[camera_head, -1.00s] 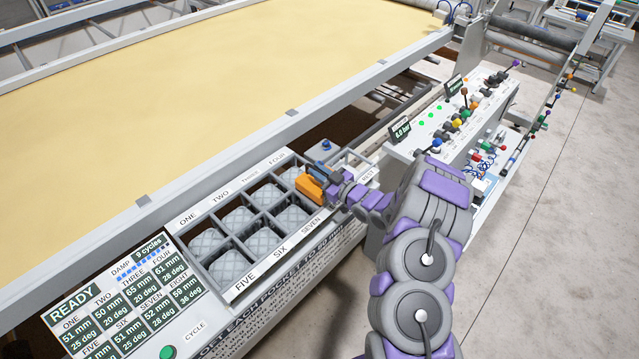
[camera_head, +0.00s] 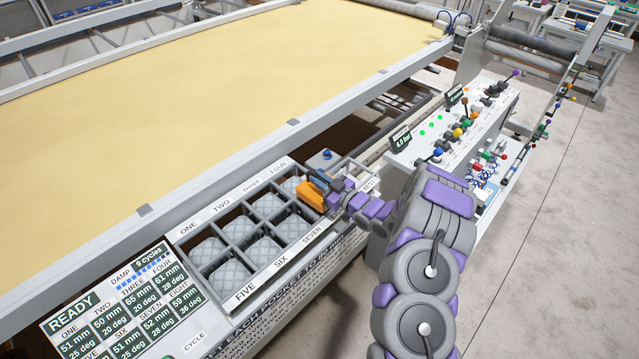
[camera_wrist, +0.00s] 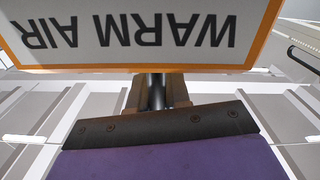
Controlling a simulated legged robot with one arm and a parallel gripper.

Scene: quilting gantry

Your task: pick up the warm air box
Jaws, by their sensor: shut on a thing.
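The warm air box (camera_head: 311,195) is orange and sits at the tip of my arm, above the right end of the pocket tray (camera_head: 228,283). In the wrist view its white panel with an orange border (camera_wrist: 150,52) fills the top, and the words WARM AIR show upside down. My gripper (camera_head: 323,184) is shut on the box. In the wrist view my gripper (camera_wrist: 157,92) shows below the panel, and the panel hides the fingertips. From the head view I cannot tell whether the box touches the tray below it.
The tray holds several grey quilted pads in labelled pockets. A READY display (camera_head: 118,315) stands at its left. A control panel (camera_head: 455,125) with coloured knobs is to the right of the tray. The yellow quilt bed (camera_head: 210,90) lies behind. Bare floor (camera_head: 560,240) is open at right.

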